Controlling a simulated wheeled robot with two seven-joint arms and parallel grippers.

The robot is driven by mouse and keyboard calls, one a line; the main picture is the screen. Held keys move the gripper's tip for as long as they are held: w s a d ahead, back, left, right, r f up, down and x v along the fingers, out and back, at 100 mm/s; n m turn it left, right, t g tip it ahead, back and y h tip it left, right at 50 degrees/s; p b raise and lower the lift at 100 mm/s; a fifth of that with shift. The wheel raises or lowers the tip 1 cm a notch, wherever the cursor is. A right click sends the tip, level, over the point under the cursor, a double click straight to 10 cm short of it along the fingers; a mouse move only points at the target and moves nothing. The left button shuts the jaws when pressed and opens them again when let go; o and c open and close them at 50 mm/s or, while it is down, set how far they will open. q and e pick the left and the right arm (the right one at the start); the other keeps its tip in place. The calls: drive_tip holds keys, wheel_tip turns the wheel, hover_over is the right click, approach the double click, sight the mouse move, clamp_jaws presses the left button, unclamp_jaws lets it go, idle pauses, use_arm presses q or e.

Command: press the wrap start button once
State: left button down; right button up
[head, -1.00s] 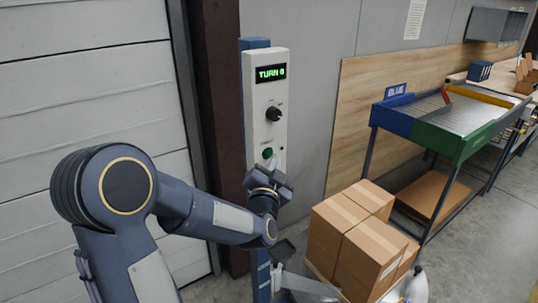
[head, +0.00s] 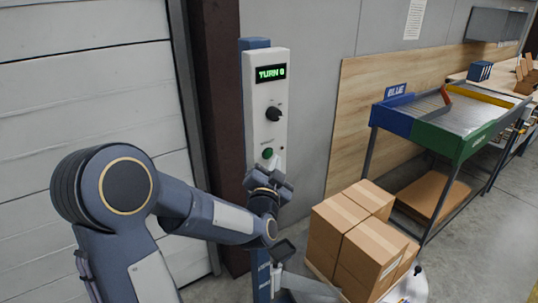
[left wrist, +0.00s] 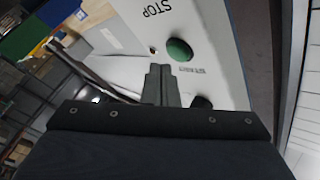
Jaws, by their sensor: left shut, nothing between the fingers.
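The white control panel (head: 254,105) stands on a blue post and has a lit green display (head: 270,73) that seems to read "TURN 0". A black knob (head: 273,114) sits below it, and the round green button (head: 267,153) is lower on the panel. My left gripper (head: 277,162) is shut and empty, just below and right of the green button in the head view. In the left wrist view, the shut fingertips (left wrist: 161,70) are near the green button (left wrist: 179,49), apart from it in the picture; the depth gap is unclear. The word "STOP" is printed near the button.
Stacked cardboard boxes (head: 361,235) stand right of the post. A blue and green roller table (head: 433,138) is beyond them. A white slatted door (head: 85,75) is at the left. Open floor (head: 480,240) shows at the right.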

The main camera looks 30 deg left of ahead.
idle(0.4)
use_arm(q)
drive_tip(key=shift+w+a+b, duration=0.2)
drive_tip(key=shift+a+b, duration=0.1)
drive_tip(key=shift+a, duration=0.1)
drive_tip(key=shift+w+a, duration=0.1)
drive_tip(key=shift+a, duration=0.25)
idle(0.5)
drive_tip(key=shift+d, duration=0.15)
drive_tip(key=shift+s+d+b, duration=0.3)
drive_tip(key=shift+d+b, duration=0.1)
drive_tip(key=shift+d, duration=0.2)
drive_tip(key=d, duration=0.1)
drive_tip(key=s+d, duration=0.1)
drive_tip(key=d, duration=0.1)
drive_tip(key=s+d, duration=0.1)
drive_tip(key=shift+d, duration=0.3)
idle(0.3)
